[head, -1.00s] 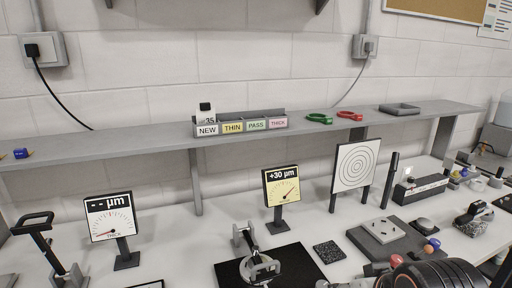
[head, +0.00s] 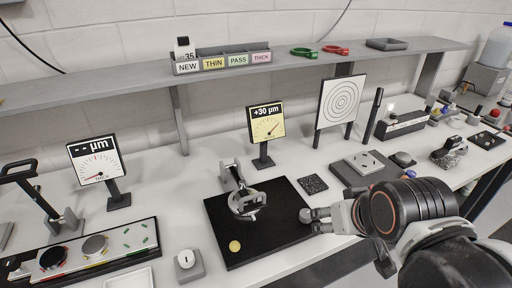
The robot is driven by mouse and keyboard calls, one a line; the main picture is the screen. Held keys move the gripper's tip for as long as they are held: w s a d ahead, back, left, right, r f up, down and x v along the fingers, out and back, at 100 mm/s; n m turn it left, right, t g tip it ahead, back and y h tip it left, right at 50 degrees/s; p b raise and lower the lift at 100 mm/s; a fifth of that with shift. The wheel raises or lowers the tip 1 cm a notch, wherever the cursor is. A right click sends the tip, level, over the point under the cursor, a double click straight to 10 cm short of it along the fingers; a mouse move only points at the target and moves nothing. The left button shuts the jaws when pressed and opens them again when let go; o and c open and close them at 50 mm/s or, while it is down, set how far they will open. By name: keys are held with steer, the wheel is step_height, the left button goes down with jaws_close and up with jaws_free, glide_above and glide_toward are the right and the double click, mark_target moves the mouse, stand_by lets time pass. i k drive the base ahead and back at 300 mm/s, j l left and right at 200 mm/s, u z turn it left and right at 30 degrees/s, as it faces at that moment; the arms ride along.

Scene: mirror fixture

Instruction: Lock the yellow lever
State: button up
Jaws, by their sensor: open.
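I cannot pick out a yellow lever for certain. A small round yellow piece (head: 235,246) shows near the front left corner of a black plate (head: 285,235). A silver and grey fixture (head: 246,203) with a ring and an upright bracket stands on that plate. My gripper (head: 309,221) is open at the plate's right edge, pointing left, apart from the fixture and the yellow piece. Nothing shows between its fingers. My arm hides the bench behind it at lower right.
A yellow dial gauge (head: 266,125) and a ringed target board (head: 340,102) stand behind the plate. A dark textured square (head: 313,184) and a grey block (head: 365,161) lie to the right.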

mark_target(235, 245)
steer(key=k+j+z, duration=0.25)
steer(key=k+j, duration=0.15)
steer(key=k+j+z, duration=0.3)
steer(key=k+j, duration=0.05)
steer(key=k, duration=0.1)
